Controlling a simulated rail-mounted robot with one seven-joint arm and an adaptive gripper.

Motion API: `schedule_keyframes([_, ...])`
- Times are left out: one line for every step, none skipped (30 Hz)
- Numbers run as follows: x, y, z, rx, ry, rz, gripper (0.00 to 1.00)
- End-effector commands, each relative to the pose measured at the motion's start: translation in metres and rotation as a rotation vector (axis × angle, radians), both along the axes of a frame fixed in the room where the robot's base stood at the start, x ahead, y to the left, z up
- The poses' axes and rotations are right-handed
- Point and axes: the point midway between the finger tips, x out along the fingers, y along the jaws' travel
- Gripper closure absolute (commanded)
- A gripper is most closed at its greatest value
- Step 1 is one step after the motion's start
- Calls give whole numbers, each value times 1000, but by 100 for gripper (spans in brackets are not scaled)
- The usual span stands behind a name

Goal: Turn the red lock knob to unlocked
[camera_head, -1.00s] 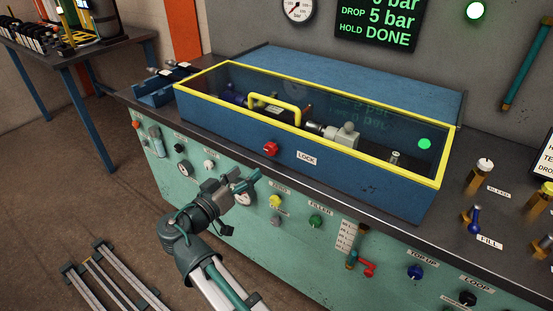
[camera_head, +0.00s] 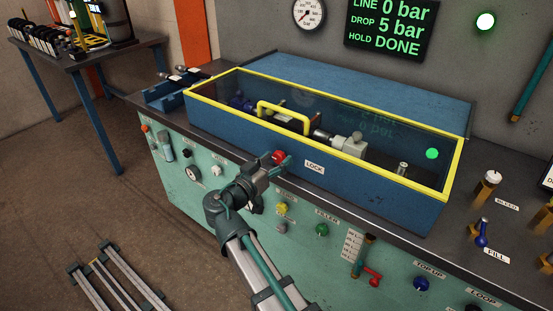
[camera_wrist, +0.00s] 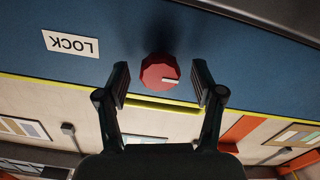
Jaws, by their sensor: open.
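The red lock knob (camera_head: 278,155) is on the front wall of the blue box (camera_head: 380,197), left of the LOCK label (camera_head: 314,166). In the wrist view the knob (camera_wrist: 160,72) shows a white pointer mark directed to the right of the picture. My gripper (camera_head: 279,166) is at the knob in the head view and partly overlaps it. In the wrist view my gripper (camera_wrist: 160,86) is open, with one finger on each side of the knob and a visible gap on both sides.
The box has a clear lid with a yellow frame and yellow handle (camera_head: 283,115), and fittings inside. Coloured knobs, including a yellow one (camera_head: 281,208) and a green one (camera_head: 321,229), are on the green panel below. The display (camera_head: 390,25) reads LINE 0 bar, HOLD DONE.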

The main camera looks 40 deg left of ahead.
Motion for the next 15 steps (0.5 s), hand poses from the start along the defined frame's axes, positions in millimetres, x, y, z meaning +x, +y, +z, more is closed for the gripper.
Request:
schedule_keyframes([3,0,0,0,0,-1,33])
schedule_keyframes([4,0,0,0,0,0,33])
schedule_keyframes([4,0,0,0,0,0,33])
schedule_keyframes([5,0,0,0,0,0,33])
schedule_keyframes([5,0,0,0,0,0,33])
schedule_keyframes([5,0,0,0,0,0,33])
schedule_keyframes([5,0,0,0,0,0,33])
schedule_keyframes([4,0,0,0,0,0,33])
schedule_keyframes([4,0,0,0,0,0,33])
schedule_keyframes([4,0,0,0,0,0,33])
schedule_keyframes([4,0,0,0,0,0,36])
schedule_keyframes([4,0,0,0,0,0,43])
schedule_keyframes([4,0,0,0,0,0,48])
schedule_keyframes([4,0,0,0,0,0,53])
schedule_keyframes([4,0,0,0,0,0,59])
